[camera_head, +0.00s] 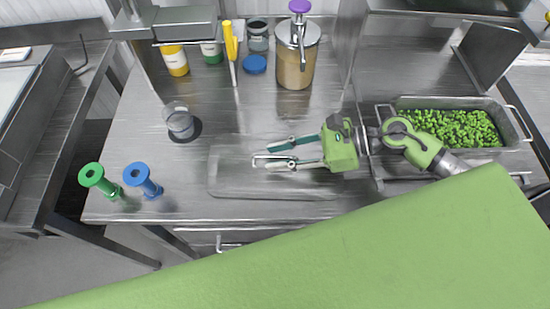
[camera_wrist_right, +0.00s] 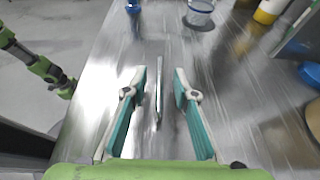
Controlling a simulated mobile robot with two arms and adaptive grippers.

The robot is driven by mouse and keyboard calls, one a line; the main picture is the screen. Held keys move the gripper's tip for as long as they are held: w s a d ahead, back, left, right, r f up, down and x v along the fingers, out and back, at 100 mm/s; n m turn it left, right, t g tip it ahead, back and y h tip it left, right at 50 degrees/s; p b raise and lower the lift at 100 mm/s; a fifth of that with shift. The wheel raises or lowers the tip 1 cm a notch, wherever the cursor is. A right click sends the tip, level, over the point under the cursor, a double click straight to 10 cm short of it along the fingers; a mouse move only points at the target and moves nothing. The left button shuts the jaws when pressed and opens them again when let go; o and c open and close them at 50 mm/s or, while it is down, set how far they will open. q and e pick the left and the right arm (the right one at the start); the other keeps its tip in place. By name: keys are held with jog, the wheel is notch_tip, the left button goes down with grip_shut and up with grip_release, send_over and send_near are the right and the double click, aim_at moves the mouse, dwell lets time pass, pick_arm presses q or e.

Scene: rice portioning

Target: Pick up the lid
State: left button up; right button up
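The lid appears to be the flat, rectangular, see-through or shiny panel (camera_head: 238,182) on the steel table, left of centre in the head view. A thin upright handle-like strip (camera_wrist_right: 159,90) stands between my right fingers in the right wrist view. My right gripper (camera_head: 268,153) is over the panel, coming from the right, with its fingers apart. In the right wrist view my right gripper (camera_wrist_right: 158,88) is open, with a gap on each side of the strip. I cannot tell how high the fingertips are above the panel. My left gripper is not in view.
A clear cup (camera_head: 180,121) stands behind the panel. A purple-topped dispenser (camera_head: 296,55) and yellow container (camera_head: 174,60) are at the back. A pan of green food (camera_head: 518,125) is right.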

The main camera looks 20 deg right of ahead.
jog(key=shift+w+a+f, duration=0.15)
jog(key=shift+a+f, duration=0.15)
jog(key=shift+a, duration=0.3)
jog(key=shift+d, duration=0.1)
grip_shut()
jog(key=shift+r, duration=0.15)
